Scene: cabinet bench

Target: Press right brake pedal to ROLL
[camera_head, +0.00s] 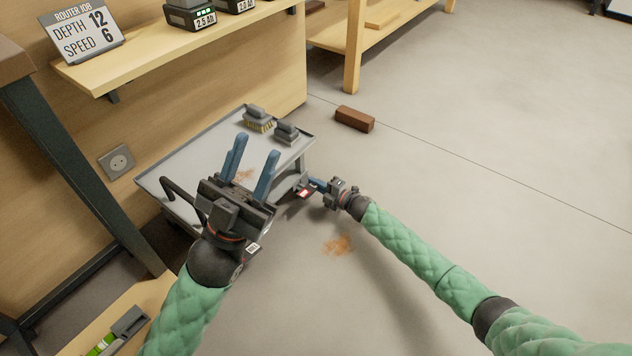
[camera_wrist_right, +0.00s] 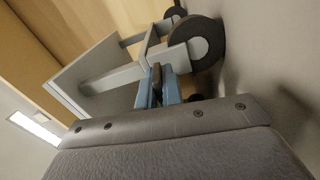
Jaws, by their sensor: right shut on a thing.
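A low grey cart (camera_head: 193,165) stands by the wooden cabinet. My right gripper (camera_head: 315,186) is low at the cart's near right corner, beside a small red and white part (camera_head: 304,191). In the right wrist view its blue fingers (camera_wrist_right: 165,88) are shut on a dark lever-like piece (camera_wrist_right: 156,76), which appears to be the right brake pedal, next to a caster wheel (camera_wrist_right: 198,45). The pedal's markings and setting cannot be read. My left gripper (camera_head: 257,146) is open and empty above the cart top.
Two grey tools or blocks (camera_head: 257,118) (camera_head: 287,133) sit on the cart's far end. A brown block (camera_head: 354,118) lies on the floor behind. A shelf with a sign (camera_head: 84,35) and battery chargers (camera_head: 189,14) overhangs at upper left. The floor at right is clear.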

